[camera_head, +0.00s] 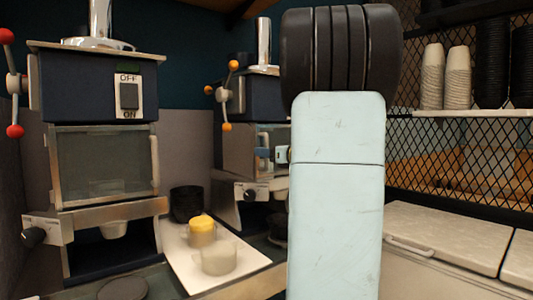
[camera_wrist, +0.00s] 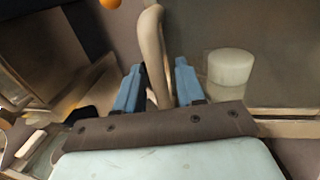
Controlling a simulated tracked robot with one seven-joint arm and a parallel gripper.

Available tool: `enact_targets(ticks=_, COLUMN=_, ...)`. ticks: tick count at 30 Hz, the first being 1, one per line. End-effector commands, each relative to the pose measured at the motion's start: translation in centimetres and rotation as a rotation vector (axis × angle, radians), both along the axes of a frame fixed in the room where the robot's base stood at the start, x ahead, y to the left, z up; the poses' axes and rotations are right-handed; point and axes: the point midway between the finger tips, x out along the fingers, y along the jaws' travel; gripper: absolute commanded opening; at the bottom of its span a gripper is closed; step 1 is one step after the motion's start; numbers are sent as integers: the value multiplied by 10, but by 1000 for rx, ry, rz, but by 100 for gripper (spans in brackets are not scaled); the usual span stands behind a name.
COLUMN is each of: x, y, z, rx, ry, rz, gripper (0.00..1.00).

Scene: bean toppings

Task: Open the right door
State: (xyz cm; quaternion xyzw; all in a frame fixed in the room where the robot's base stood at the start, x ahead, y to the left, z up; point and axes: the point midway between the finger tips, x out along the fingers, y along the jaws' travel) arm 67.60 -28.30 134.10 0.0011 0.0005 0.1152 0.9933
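The right machine's door (camera_head: 273,137) is mostly hidden behind my pale arm in the head view. It appears shut, though its far edge is hidden. My gripper (camera_head: 265,154) is at this door, with its blue fingers showing just left of the arm. In the wrist view, my gripper (camera_wrist: 158,72) has its two blue fingers apart. A pale, upright bar handle (camera_wrist: 150,45) runs down between them, nearer the left finger, with a gap to the right finger. Whether the left finger touches it I cannot tell. The glass panel (camera_wrist: 275,50) lies to the right.
A white cylindrical container (camera_wrist: 231,68) shows beside the right finger. The left machine (camera_head: 105,160) has a closed glass door. A white tray (camera_head: 190,262) with a yellow-topped cup (camera_head: 201,231) and a pale cup (camera_head: 218,258) stands between the machines. A counter (camera_head: 450,235) is at the right.

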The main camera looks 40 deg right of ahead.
Motion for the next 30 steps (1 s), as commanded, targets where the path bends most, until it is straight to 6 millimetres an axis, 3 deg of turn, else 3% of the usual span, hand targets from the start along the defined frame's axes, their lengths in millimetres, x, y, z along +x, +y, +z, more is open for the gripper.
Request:
enact_targets(ticks=13, x=0, y=0, z=0, rx=0, ry=0, rz=0, gripper=0)
enact_targets(ticks=30, x=-1, y=4, z=0, rx=0, ry=-1, rz=21, gripper=0)
